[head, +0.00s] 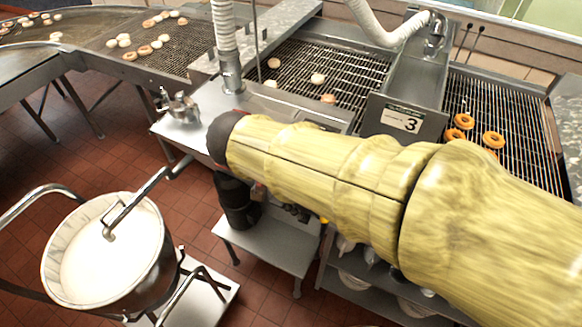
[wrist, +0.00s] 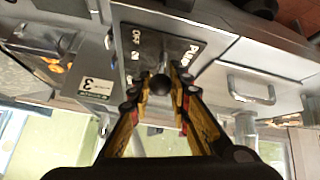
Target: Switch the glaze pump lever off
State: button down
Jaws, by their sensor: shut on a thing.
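In the wrist view the pump lever's round dark knob (wrist: 158,83) sits between the two fingers of my gripper (wrist: 158,92). The gripper is shut on the lever. Behind the knob is a dark switch plate (wrist: 150,44) marked PUMP, OFF and ON, its lettering turned in the picture. The lever's shaft is mostly hidden behind the knob and fingers. In the head view my sleeved arm covers the lever, the plate and my gripper.
Conveyors (head: 330,62) with doughnuts lie behind my arm. A sign with a 3 (head: 402,119) is on the machine's front. A metal handle (wrist: 252,92) shows right of the plate.

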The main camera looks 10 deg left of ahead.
jog(key=shift+s+a+f+t+h+b, duration=0.35)
jog(key=shift+t+b, duration=0.45)
jog(key=shift+b, duration=1.9)
jog(key=shift+s+d+r+b, duration=0.1)
jog(key=shift+s+b, duration=0.1)
jog(key=shift+b, duration=0.5)
jog(key=c, duration=1.6)
grip_release()
jog(key=v, duration=1.2)
jog(key=shift+s, duration=0.15)
